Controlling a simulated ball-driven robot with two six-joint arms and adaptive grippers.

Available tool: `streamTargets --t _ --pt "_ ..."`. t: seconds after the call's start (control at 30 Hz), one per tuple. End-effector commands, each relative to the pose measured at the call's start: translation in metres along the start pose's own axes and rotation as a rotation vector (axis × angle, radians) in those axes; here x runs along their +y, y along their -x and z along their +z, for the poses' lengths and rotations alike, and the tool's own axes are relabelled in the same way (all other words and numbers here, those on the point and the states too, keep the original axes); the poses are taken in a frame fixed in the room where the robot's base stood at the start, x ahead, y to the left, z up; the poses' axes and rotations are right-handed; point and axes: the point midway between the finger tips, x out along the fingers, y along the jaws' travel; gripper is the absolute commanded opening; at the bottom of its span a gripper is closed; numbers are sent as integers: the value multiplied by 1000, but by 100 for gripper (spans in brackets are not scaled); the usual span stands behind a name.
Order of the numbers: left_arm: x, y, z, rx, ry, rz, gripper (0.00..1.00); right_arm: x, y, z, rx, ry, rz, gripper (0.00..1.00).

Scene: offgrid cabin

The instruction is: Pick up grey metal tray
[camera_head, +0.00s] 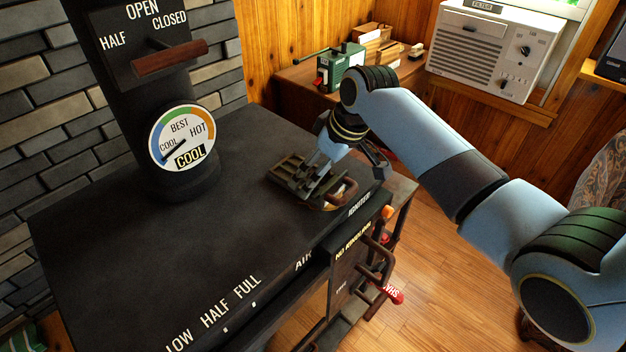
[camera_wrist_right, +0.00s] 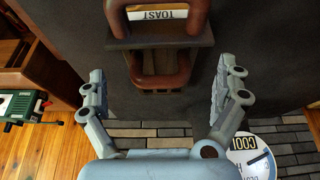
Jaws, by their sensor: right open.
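The grey metal tray (camera_head: 290,178), a dark, slatted piece with brown loop handles, lies on the black stove top (camera_head: 230,215) near its right edge. In the right wrist view the tray (camera_wrist_right: 160,43) shows two brown handles and a white "TOAST" label at the top of the picture. My right gripper (camera_head: 345,168) is just above the tray and hides part of it in the head view. In the right wrist view the gripper (camera_wrist_right: 158,88) is open, its fingers spread wide on either side of the near handle, with nothing between them held. My left gripper is not in view.
A stove pipe with a round gauge (camera_head: 182,138) and a damper handle (camera_head: 169,58) rises at the stove's back left. A wooden desk with a green device (camera_head: 341,67) stands behind. Red and orange knobs (camera_head: 391,294) stick out at the stove's front. Much of the stove top is clear.

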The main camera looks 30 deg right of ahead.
Motion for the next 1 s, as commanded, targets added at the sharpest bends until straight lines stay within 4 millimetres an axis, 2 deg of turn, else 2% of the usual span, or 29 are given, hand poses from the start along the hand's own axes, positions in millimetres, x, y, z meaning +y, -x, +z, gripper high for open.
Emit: streamTargets --t 0.1,0.2,0.47,1.0 --pt "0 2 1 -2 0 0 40 -1 -18 -2 -2 0 -1 100" --pt "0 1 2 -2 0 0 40 0 -29 -2 -1 0 0 100" --pt "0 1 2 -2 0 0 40 -1 -32 -1 -1 0 1 100" --pt "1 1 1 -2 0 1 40 0 -32 -1 -1 1 1 31"
